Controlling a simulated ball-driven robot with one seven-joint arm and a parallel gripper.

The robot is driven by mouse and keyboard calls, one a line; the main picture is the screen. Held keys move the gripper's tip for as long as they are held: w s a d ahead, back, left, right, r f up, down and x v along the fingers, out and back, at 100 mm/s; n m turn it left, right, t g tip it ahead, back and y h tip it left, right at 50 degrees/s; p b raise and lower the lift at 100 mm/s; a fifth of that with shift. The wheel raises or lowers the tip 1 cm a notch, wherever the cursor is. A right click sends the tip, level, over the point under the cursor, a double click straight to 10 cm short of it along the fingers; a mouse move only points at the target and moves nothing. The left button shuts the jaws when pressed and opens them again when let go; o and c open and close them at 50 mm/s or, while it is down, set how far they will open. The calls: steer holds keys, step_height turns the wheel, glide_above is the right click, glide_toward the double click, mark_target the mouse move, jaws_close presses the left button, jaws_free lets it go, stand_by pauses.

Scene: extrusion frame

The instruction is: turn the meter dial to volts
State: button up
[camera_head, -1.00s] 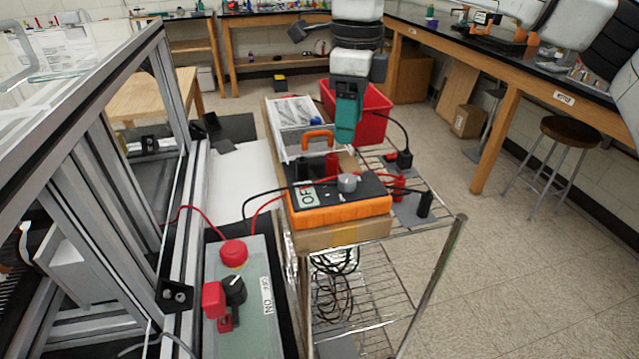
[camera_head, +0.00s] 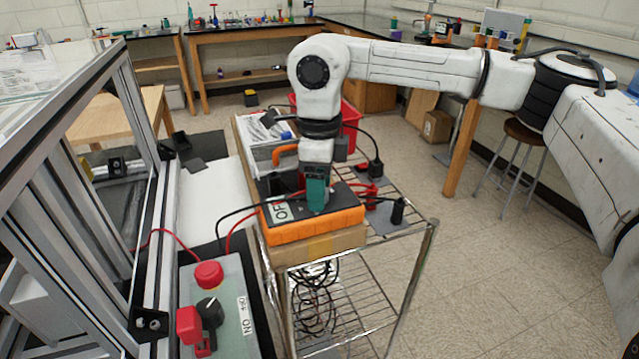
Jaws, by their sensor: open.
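The meter (camera_head: 316,225) is an orange-edged box with a dark top, lying on a cardboard box on the wire cart. Black and red leads run from the meter to both sides.
At front left is a control box with a red button (camera_head: 209,274) and a black knob (camera_head: 210,312). The aluminium extrusion frame (camera_head: 132,180) stands left.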

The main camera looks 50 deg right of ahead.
steer(key=c, duration=1)
steer(key=shift+c, duration=0.2)
steer(key=shift+m, duration=0.3)
steer(key=shift+f+m+b, duration=0.1)
steer(key=shift+m+b, duration=0.8)
steer(key=shift+m, duration=0.1)
steer(key=m+b, duration=0.2)
steer(key=m, duration=0.1)
steer(key=m+b, duration=0.2)
steer(key=m, duration=0.4)
